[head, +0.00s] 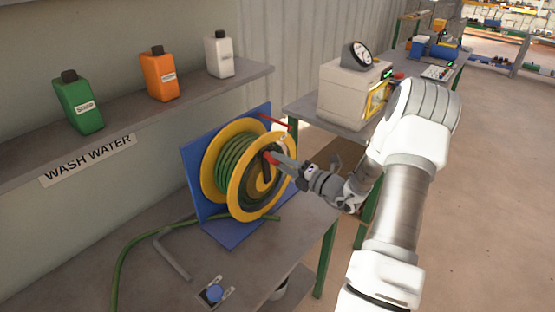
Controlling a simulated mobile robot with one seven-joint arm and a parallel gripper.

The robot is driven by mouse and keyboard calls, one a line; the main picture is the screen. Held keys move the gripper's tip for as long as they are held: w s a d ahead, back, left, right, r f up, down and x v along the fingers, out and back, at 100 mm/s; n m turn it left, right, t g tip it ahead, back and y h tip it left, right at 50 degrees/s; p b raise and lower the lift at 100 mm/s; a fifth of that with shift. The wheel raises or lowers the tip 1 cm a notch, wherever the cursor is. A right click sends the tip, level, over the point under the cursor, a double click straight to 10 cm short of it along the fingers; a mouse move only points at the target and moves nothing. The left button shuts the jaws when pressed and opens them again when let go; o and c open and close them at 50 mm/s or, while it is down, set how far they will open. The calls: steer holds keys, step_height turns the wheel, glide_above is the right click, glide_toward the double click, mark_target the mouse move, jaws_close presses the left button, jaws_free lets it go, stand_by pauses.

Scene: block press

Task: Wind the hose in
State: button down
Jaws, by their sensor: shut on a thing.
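A hose reel (243,188) with yellow rims stands upright on a blue stand (198,190) on the grey bench. Green hose (230,160) is wound in several turns between the rims. A loose length of green hose (133,249) runs from the reel's foot across the bench and over its front edge at the left. My gripper (274,159) is at the reel's front face, shut on the crank handle, near a dark crank arm (265,166). The fingers hide most of the handle.
A bent grey rod or bracket (173,257) and a blue knob (214,293) on a plate are on the bench in front of the reel. A shelf (130,117) above holds green, orange and white bottles. A second bench at the right carries a beige machine (345,92) with a dial.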

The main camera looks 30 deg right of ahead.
steer(key=shift+w+d+r, duration=0.1)
steer(key=shift+d, duration=0.15)
steer(key=shift+c, duration=1.9)
jaws_free()
steer(key=b+v, duration=0.2)
steer(key=v, duration=1.5)
steer(key=shift+s, duration=0.25)
